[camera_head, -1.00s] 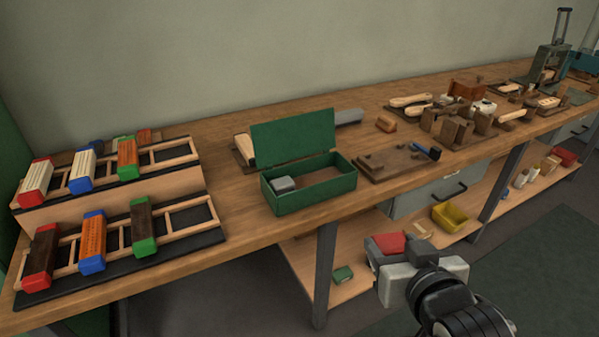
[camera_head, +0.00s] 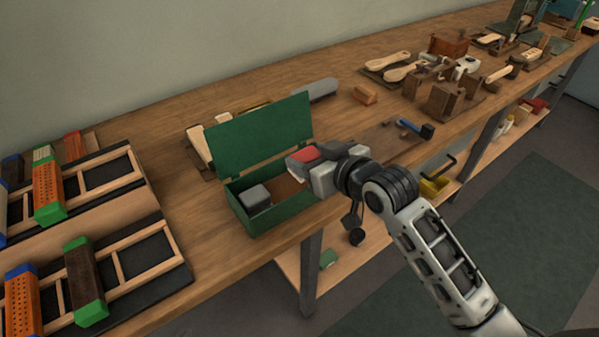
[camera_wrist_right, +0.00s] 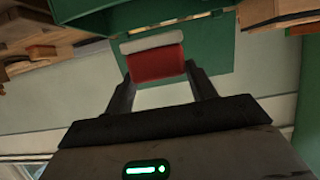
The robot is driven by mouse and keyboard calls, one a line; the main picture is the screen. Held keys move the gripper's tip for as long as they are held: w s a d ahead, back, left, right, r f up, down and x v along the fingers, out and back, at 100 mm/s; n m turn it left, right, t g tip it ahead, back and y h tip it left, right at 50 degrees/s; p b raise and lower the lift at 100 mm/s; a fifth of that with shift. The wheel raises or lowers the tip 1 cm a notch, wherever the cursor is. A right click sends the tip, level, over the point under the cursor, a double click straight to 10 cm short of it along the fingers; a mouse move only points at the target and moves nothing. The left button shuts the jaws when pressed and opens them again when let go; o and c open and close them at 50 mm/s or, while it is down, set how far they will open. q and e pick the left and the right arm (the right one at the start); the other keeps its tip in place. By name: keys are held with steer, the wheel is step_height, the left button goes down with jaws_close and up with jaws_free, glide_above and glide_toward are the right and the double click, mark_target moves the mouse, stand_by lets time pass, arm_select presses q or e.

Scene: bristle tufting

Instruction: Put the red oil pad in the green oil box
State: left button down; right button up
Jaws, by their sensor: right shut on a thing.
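The green oil box (camera_head: 284,214) stands on the bench with its lid (camera_head: 232,146) raised at the back. A grey block (camera_head: 257,197) lies in its left part; the right part shows a brown floor. My right gripper (camera_head: 301,166) is shut on the red oil pad (camera_head: 305,155), over the box's right end. In the right wrist view, the red pad (camera_wrist_right: 156,67), with a pale strip along one edge, sits between the fingers (camera_wrist_right: 157,78), and green surfaces (camera_wrist_right: 208,42) show behind it. Whether the pad touches the box cannot be told. My left gripper is not in view.
Racks with coloured brush blocks (camera_head: 50,190) stand left of the box. A grey block (camera_head: 315,90) and a small wooden block (camera_head: 364,95) lie behind. A blue-handled tool (camera_head: 412,128) lies to the right. Bare bench (camera_head: 195,235) lies left of the box.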

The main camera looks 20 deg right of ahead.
steer(key=w+f, duration=0.2)
steer(key=f, duration=0.1)
steer(key=w+f, duration=0.1)
steer(key=shift+w+a+f, duration=0.2)
steer(key=shift+a+f, duration=0.05)
steer(key=shift+a, duration=0.1)
steer(key=shift+w+f+b, duration=0.3)
steer(key=shift+w+f, duration=0.1)
steer(key=shift+f, duration=0.1)
steer(key=shift+a+f, duration=0.1)
steer(key=shift+f, duration=1.45)
arm_select(q)
steer(key=shift+w+d+r, duration=0.1)
steer(key=shift+w+r, duration=0.2)
steer(key=shift+w, duration=0.3)
steer(key=shift+f, duration=0.1)
arm_select(e)
steer(key=shift+f, duration=0.1)
steer(key=o, duration=1)
arm_select(q)
steer(key=shift+s+f, duration=0.3)
steer(key=shift+s, duration=0.1)
